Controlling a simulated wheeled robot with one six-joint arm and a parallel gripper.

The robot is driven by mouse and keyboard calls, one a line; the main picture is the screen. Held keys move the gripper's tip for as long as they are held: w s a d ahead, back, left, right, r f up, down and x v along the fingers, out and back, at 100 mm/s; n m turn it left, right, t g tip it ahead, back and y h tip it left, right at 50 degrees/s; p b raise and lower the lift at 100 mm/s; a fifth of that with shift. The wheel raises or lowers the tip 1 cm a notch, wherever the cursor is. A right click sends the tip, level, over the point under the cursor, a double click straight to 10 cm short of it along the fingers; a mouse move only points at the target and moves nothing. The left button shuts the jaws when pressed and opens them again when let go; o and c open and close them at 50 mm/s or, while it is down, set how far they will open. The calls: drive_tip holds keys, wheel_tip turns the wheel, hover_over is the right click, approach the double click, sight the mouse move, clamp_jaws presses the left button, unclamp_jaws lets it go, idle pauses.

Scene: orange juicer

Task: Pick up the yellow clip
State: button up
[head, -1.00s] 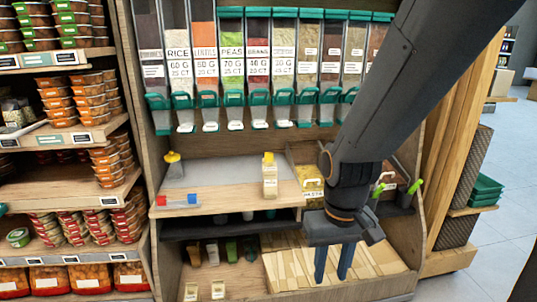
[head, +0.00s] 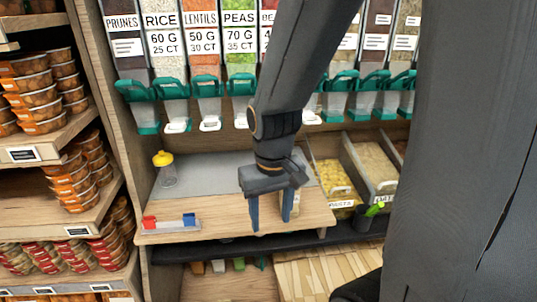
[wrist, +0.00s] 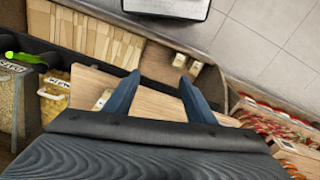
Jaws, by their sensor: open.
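No yellow clip shows clearly now. My gripper (head: 271,218) is open and empty over the wooden counter (head: 215,212). A pale packet (head: 294,204) stands behind its right finger, and the gripper hides its top. In the earlier head view something yellow sat on top of this packet. A pale object, probably the packet, shows beside the left finger in the wrist view (wrist: 104,98). A red clip (head: 150,222) and a blue clip (head: 189,220) sit in a rack at the counter's front left.
A clear jar with a yellow top (head: 163,168) stands at the counter's back left. Dispensers with green spouts (head: 172,90) hang above. Bins of dry food (head: 334,180) are on the right. Stacked tubs (head: 28,90) fill shelves on the left. The counter's middle is clear.

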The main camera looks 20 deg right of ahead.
drive_tip(key=w+d+r+m+t+h+p, duration=0.1)
drive_tip(key=w+d+r+m+t+p, duration=0.15)
drive_tip(key=w+d, duration=0.55)
drive_tip(key=w+d+r+m+t+h+p, duration=0.1)
drive_tip(key=w+d+r+p, duration=0.25)
drive_tip(key=w+d, duration=0.55)
drive_tip(key=shift+w+a+f+p, duration=0.15)
drive_tip(key=shift+w+f, duration=0.55)
drive_tip(key=shift+f, duration=0.3)
drive_tip(key=shift+w+a+f+p, duration=0.1)
drive_tip(key=shift+w+f, duration=0.65)
drive_tip(key=shift+f, duration=0.25)
drive_tip(key=shift+w+a+f+p, duration=0.15)
drive_tip(key=shift+w+f, duration=0.55)
drive_tip(key=shift+f, duration=0.3)
drive_tip(key=shift+c, duration=0.3)
drive_tip(key=c, duration=1.1)
